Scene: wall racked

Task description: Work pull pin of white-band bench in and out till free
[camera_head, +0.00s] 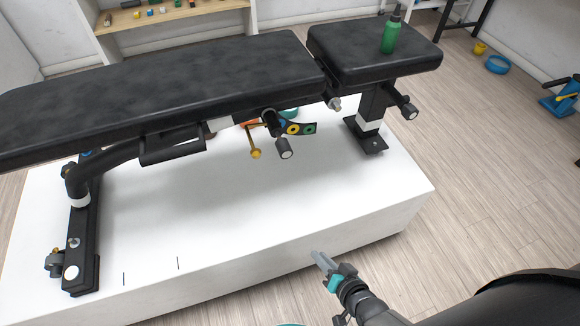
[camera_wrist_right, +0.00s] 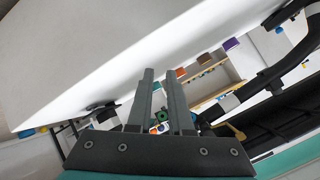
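The black padded bench (camera_head: 170,85) stands on a white platform. White bands show on its left leg (camera_head: 80,201) and its right post (camera_head: 368,127). A brass pin with a round knob (camera_head: 256,153) hangs below the seat joint, beside a curved plate with coloured rings (camera_head: 295,129). Whether this is the pull pin is not certain. A brass piece (camera_wrist_right: 236,132) also shows in the right wrist view. My right gripper (camera_head: 318,256) is at the platform's front edge, apart from the bench; in the wrist view its fingers (camera_wrist_right: 161,76) are apart and empty. My left gripper is out of view.
The white platform (camera_head: 230,225) is mostly bare in front of the bench. A green bottle (camera_head: 390,36) stands on the short pad. A shelf with small items (camera_head: 165,18) is behind. A blue ring (camera_head: 497,64) and yellow cup (camera_head: 480,48) lie on the floor at right.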

